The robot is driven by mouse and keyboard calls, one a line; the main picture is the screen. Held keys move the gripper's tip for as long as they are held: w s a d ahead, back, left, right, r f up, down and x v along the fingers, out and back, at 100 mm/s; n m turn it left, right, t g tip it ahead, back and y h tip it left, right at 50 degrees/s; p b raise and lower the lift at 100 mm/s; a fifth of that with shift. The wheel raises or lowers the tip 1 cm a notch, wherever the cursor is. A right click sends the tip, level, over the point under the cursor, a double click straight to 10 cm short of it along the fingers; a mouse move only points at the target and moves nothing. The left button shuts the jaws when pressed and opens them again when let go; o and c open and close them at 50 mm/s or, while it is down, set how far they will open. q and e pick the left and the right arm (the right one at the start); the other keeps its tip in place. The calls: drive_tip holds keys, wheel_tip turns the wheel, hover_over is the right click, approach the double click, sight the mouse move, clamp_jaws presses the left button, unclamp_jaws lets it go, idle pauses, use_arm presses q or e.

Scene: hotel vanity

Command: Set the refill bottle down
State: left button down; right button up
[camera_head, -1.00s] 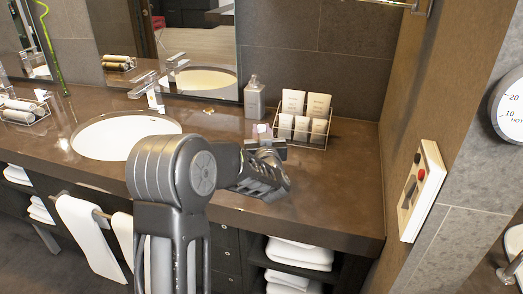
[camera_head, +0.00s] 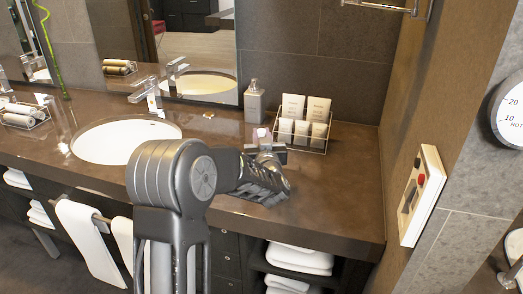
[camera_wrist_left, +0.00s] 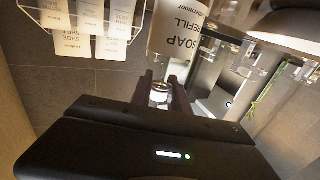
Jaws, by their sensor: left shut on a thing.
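My left gripper (camera_head: 265,150) is above the dark vanity counter, in front of the toiletry rack. It is shut on the refill bottle (camera_wrist_left: 180,28), whose white label reads "SOAP REFILL" in the left wrist view. The fingers (camera_wrist_left: 162,95) close around the narrow neck end of the bottle. My right gripper is not in view.
A grey pump dispenser (camera_head: 254,103) stands behind the gripper. The wire rack (camera_head: 318,149) of white packets is close on the right. The sink (camera_head: 120,140) and tap (camera_head: 150,95) are left. Bare counter (camera_head: 345,190) lies to the front right.

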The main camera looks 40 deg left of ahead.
use_arm(q)
wheel_tip(320, 180, up, 10)
drive_tip(key=shift+p, duration=0.35)
idle(0.7)
